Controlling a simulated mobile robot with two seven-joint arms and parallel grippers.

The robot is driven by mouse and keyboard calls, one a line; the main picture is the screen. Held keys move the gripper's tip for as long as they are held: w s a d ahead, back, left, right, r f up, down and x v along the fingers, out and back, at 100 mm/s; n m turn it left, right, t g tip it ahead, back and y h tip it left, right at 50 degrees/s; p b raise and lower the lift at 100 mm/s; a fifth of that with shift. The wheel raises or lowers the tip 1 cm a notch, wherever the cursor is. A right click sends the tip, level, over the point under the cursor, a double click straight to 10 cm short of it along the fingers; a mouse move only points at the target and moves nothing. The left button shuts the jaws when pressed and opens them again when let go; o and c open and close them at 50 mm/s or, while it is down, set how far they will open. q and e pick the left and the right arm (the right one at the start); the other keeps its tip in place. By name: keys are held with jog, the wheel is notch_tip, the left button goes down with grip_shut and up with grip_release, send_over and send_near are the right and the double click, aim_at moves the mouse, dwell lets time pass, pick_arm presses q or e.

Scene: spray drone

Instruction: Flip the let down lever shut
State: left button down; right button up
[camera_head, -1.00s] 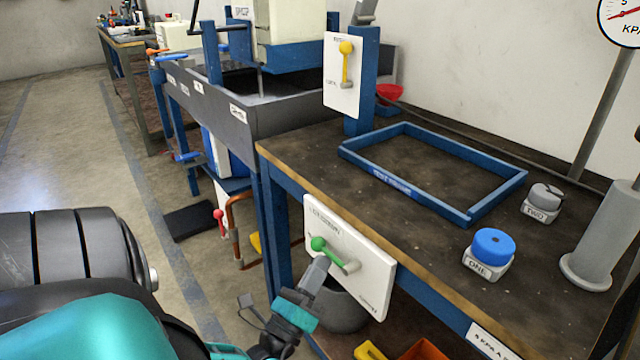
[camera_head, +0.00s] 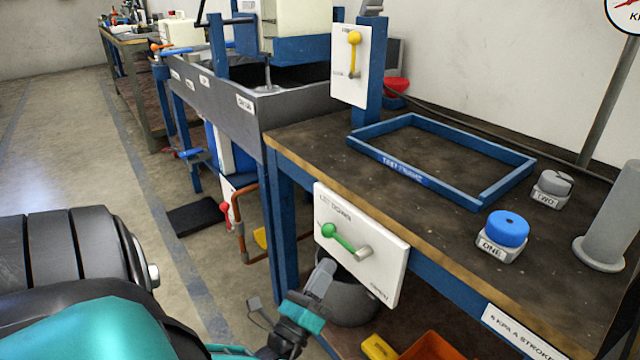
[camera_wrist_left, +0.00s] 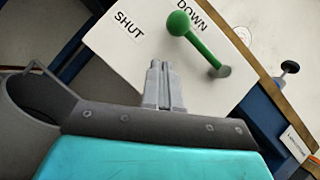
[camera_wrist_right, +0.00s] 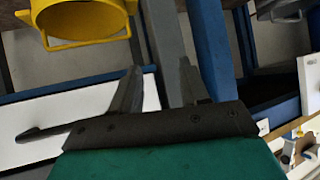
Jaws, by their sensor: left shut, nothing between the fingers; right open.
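The let down lever has a green knob and arm (camera_head: 342,239) on a white plate (camera_head: 385,276) at the bench's front edge. Its knob lies at the upper left in the head view, and its pivot is lower right. In the left wrist view the green lever (camera_wrist_left: 196,41) has its knob beside the word DOWN; the word SHUT is further left on the plate (camera_wrist_left: 150,62). My left gripper (camera_head: 325,268) is shut and empty, just below the knob and apart from it. Its closed fingers (camera_wrist_left: 165,66) point at the plate. My right gripper (camera_wrist_right: 161,68) is open and empty.
A yellow lever (camera_head: 353,55) stands on another white plate above the bench. A blue frame (camera_head: 437,184) and a blue-topped weight (camera_head: 507,230) lie on the bench. A dark pot (camera_head: 345,300) sits beneath the lever plate. A yellow object (camera_wrist_right: 85,20) shows in the right wrist view.

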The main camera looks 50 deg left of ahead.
pick_arm(q)
jog(key=s+f, duration=0.5)
jog(key=s, duration=0.3)
jog(key=shift+a+f, duration=0.2)
jog(key=shift+a, duration=0.05)
pick_arm(e)
jog(key=shift+w+r, duration=0.2)
jog(key=shift+w, duration=0.1)
jog(key=shift+s+f, duration=0.15)
jog(key=shift+s, duration=0.05)
